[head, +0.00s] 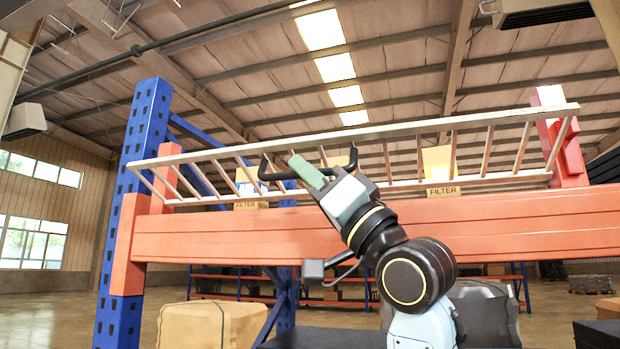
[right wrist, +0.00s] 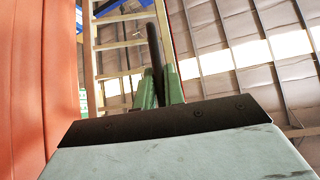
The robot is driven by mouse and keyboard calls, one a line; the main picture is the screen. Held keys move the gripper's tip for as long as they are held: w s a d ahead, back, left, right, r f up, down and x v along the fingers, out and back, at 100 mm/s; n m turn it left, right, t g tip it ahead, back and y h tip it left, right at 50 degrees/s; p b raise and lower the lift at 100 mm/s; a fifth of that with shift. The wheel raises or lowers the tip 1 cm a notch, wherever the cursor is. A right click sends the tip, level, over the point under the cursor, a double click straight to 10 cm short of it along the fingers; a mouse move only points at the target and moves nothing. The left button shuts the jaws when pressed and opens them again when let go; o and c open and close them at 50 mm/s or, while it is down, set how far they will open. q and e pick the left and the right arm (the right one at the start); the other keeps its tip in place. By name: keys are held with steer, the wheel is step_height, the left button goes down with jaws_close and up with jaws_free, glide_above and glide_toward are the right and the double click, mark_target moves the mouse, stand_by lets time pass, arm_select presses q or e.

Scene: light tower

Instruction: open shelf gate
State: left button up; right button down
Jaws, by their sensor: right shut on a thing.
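The shelf gate (head: 400,130) is a pale ladder-like frame with slats, across the front of the shelf above the orange beam (head: 380,229). Its top rail looks longer and nearer than its bottom rail, so it appears tilted toward me. A black handle (head: 276,176) with upturned ends is at the gate's left-middle part. My right gripper (head: 309,171) has its green fingers shut on the handle. In the right wrist view the black handle bar (right wrist: 155,52) runs between the green fingertips (right wrist: 161,88). My left gripper is not in view.
Boxes marked FILTER (head: 441,191) stand on the shelf behind the gate. A blue post (head: 128,230) is at the left and an orange-red post end (head: 566,150) at the right. A tan box (head: 212,325) is below the beam. Open air lies above the gate.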

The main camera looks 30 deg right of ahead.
steer(key=shift+w+d+f+n+g+y+b, duration=0.1)
steer(key=shift+f+n+g+y+b, duration=0.5)
steer(key=shift+f+n+y, duration=0.65)
steer(key=shift+w+f+n+g+y+b, duration=0.1)
steer(key=shift+f+n+g+y+b, duration=0.5)
steer(key=shift+f+n+y, duration=0.6)
steer(key=shift+r, duration=0.1)
steer(key=c, duration=1.5)
jaws_free()
steer(key=shift+d, duration=0.1)
